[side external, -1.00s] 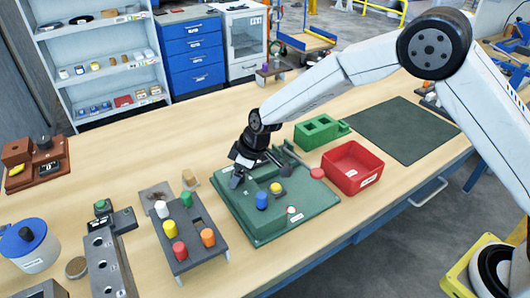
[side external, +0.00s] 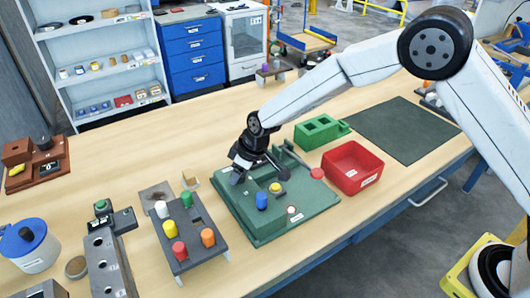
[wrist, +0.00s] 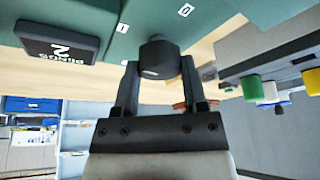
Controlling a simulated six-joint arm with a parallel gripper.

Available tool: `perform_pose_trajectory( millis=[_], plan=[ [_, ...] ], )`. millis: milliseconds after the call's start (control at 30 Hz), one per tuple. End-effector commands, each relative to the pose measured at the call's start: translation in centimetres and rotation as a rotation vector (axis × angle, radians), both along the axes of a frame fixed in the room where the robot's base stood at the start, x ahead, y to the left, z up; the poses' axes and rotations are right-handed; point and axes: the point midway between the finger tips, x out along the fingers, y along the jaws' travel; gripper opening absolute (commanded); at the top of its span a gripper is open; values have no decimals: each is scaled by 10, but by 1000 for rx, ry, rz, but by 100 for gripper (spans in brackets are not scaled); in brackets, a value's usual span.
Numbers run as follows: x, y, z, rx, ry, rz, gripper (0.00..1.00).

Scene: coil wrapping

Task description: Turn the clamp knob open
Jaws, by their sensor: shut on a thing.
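The clamp knob (wrist: 158,58) is a dark, round knob with a small pale mark on its near edge. It sits on the green fixture (wrist: 160,14), between a white "I" mark and a white "0" mark. In the wrist view my gripper (wrist: 159,72) has one finger on each side of the knob and is shut on it. In the side view my gripper (side external: 240,176) is low at the back left of the green fixture (side external: 293,222), and the knob cannot be made out there.
A blue peg (side external: 261,200) and a yellow peg (side external: 276,188) stand on the fixture near my gripper. A grey rack (side external: 190,245) with coloured pegs is to the left. A red bin (side external: 352,168) and a green block (side external: 320,131) are to the right.

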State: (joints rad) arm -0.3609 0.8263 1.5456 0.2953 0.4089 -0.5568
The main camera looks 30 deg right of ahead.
Motion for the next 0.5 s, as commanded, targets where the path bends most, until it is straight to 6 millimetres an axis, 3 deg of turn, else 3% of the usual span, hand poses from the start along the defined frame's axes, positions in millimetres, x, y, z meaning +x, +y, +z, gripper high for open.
perform_pose_trajectory(
  millis=[500],
  plan=[
    [-1,1,-1,-2,1,-238,0]
  ],
)
